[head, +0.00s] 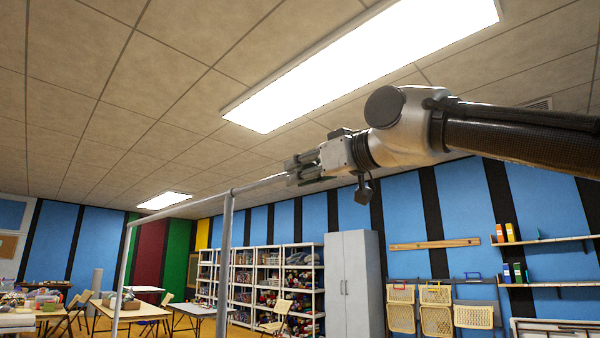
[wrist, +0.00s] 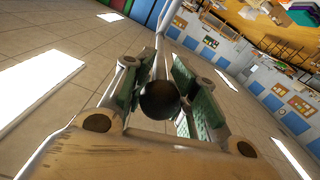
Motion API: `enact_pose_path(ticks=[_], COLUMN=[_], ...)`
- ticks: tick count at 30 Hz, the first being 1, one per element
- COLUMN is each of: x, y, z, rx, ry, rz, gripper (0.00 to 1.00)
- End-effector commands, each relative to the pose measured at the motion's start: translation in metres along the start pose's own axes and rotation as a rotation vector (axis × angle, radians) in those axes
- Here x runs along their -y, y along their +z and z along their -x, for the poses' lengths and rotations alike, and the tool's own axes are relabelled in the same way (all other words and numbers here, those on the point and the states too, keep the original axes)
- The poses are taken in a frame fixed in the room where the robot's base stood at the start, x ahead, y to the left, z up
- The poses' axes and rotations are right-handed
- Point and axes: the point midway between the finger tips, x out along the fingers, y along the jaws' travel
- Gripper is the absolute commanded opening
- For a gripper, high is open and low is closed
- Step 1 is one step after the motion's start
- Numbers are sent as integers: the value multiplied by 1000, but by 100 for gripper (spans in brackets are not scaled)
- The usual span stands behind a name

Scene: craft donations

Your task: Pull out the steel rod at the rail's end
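A grey rail (head: 180,207) runs level high up on upright posts. At its right end the steel rod (head: 262,183) sticks out past the near post, in line with the rail. My gripper (head: 293,170) is at the rod's free end, with a finger on each side of it. In the wrist view the rod's dark round end (wrist: 160,101) sits between the green-padded fingers, and the rod runs away from me behind it. Gaps show between the pads and the rod, so my gripper (wrist: 158,82) looks open around it. How deep the rod sits in the rail is hidden.
The near post (head: 224,265) stands left of my gripper, and a far post (head: 122,275) is beyond it. A grey cabinet (head: 353,285) and white shelves (head: 245,285) stand along the back wall. The air around my arm looks clear below the ceiling.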

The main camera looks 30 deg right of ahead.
Motion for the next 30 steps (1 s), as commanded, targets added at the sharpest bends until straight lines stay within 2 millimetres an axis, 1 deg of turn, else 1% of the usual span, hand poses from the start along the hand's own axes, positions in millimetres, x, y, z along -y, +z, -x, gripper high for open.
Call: enact_pose_path(ticks=[2, 12, 16, 20, 22, 24, 30], x=[0, 0, 0, 0, -3, -2, 0], y=[0, 0, -1, -1, -1, -1, 0], z=[0, 0, 8, 30, 47, 63, 101], rx=[1, -1, -3, -5, -3, -5, -3], ry=[0, 0, -1, -2, 9, 7, 0], rz=[0, 0, 1, 1, -3, -1, 0], gripper=[39, 39, 39, 39, 39, 39, 39])
